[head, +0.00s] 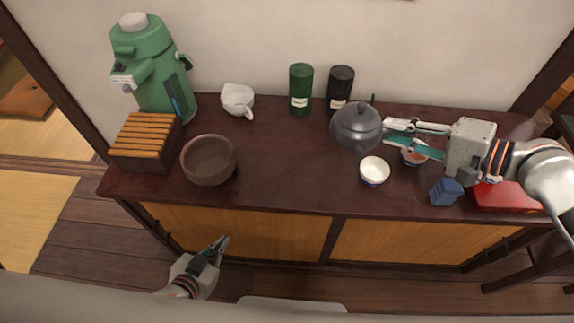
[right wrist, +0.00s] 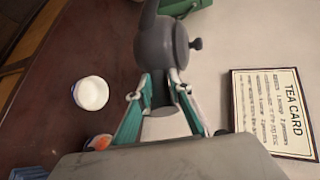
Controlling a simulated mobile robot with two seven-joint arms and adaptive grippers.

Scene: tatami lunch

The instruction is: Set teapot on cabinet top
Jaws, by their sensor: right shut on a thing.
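The dark grey teapot (head: 356,128) is at the back right of the dark red cabinet top (head: 280,165), in front of the black canister. My right gripper (head: 387,132) is shut on the teapot's side handle. The right wrist view shows the teapot (right wrist: 163,45) beyond the fingertips (right wrist: 160,82), its lid knob pointing right. It looks held above the cabinet top, but I cannot tell its exact height. My left gripper (head: 221,243) is low, in front of the cabinet and away from the teapot; its finger opening is unclear.
A white cup (head: 374,171) and another cup (head: 413,157) stand near the teapot. Green (head: 300,90) and black (head: 340,88) canisters stand behind. A blue item (head: 446,191) and red box (head: 505,196) are right. A brown bowl (head: 208,161) is left; the middle is clear.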

